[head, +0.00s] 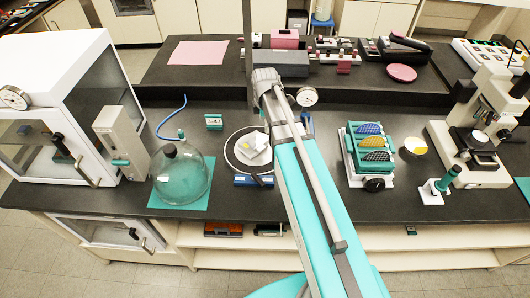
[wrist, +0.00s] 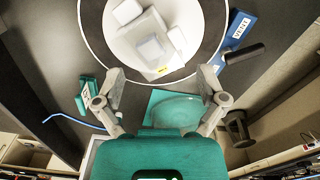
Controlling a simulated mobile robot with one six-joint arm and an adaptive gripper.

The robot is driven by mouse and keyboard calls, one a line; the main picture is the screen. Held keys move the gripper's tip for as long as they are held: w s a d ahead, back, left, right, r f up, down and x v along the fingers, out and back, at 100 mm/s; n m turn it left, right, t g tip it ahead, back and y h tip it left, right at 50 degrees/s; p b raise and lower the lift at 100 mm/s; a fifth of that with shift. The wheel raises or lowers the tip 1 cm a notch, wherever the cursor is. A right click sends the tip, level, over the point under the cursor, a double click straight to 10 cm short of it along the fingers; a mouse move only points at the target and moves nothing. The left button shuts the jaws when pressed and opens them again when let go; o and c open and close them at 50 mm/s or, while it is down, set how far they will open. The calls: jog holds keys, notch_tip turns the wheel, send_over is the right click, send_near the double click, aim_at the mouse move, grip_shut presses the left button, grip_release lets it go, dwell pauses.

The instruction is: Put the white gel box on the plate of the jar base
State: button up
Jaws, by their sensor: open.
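The jar base plate (head: 240,161) is a round white disc on the dark bench. In the wrist view the plate (wrist: 116,52) has a dark ring around it. A white box with a yellow label (wrist: 146,65) lies over the plate, with smaller white blocks on or beside it. In the head view this white group (head: 256,143) sits within the plate's outline. I cannot tell which piece is the gel box. My gripper (wrist: 162,85) is open and empty, its fingertips apart just below the plate in the wrist view. In the head view the fingers cannot be made out.
A glass bell jar (head: 182,172) stands on a teal mat left of the plate. A green sign (head: 214,122), blue tube (head: 170,117) and blue vent block (wrist: 236,30) are nearby. A slotted rack (head: 370,155) and microscope (head: 485,125) stand at right.

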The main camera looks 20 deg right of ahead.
jog(key=s+a+m, duration=0.4)
jog(key=s+m, duration=1)
jog(key=m, duration=0.3)
jog(key=shift+m, duration=0.3)
